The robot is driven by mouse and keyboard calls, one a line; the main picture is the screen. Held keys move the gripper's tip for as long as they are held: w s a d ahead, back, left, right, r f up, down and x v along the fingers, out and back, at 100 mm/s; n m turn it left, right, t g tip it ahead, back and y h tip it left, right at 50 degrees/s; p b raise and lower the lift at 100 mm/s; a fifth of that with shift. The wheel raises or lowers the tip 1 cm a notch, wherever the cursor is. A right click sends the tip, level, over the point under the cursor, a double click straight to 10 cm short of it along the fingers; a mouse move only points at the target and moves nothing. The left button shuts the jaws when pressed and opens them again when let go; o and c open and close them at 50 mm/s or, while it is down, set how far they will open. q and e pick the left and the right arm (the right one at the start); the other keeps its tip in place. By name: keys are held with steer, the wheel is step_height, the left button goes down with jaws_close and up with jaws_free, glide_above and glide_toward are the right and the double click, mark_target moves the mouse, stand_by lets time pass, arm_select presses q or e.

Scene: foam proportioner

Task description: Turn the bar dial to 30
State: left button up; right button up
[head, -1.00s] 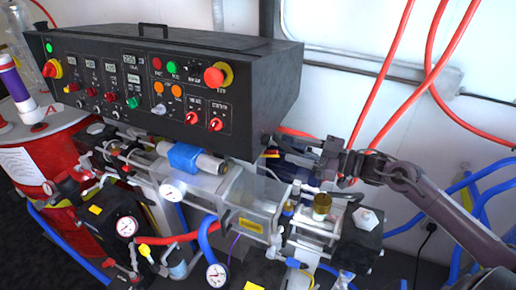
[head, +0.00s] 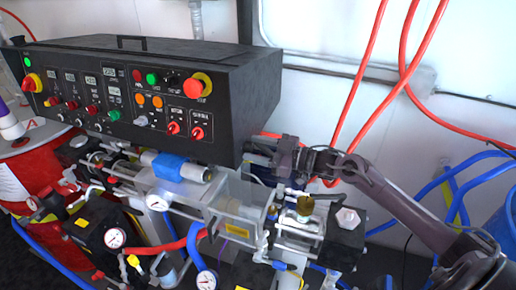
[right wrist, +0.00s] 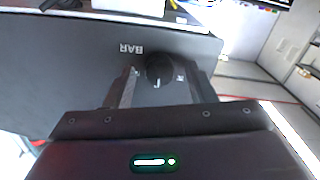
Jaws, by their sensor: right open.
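The bar dial (right wrist: 160,70) is a round black knob with a light pointer mark on a dark panel, under upside-down "BAR" lettering in the right wrist view. Scale marks beside it are too small to read. My right gripper (right wrist: 161,82) is open, with one finger on each side of the knob; I cannot tell whether they touch it. In the head view my right gripper (head: 258,152) is at the lower right side of the black control box (head: 262,100), and the dial is hidden there. My left gripper is not in view.
The box front carries several knobs, lights and a red emergency button (head: 201,84). Below are a clear-walled pump section (head: 240,195), gauges (head: 207,280) and blue hoses. Red hoses (head: 405,60) hang on the white wall behind my right arm. A red drum (head: 35,165) stands left.

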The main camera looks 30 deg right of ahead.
steer(key=c, duration=1)
steer(key=shift+o, duration=0.2)
steer(key=n+b, duration=0.2)
steer(key=n, duration=0.1)
steer(key=n+b, duration=0.1)
steer(key=b, duration=0.1)
steer(key=shift+f+n, duration=0.25)
steer(key=shift+n, duration=0.05)
steer(key=n+b, duration=0.4)
steer(key=shift+b, duration=0.3)
steer(key=shift+s+r+n+b, duration=0.1)
steer(key=shift+r+n+b, duration=0.05)
steer(key=shift+n+b, duration=1.55)
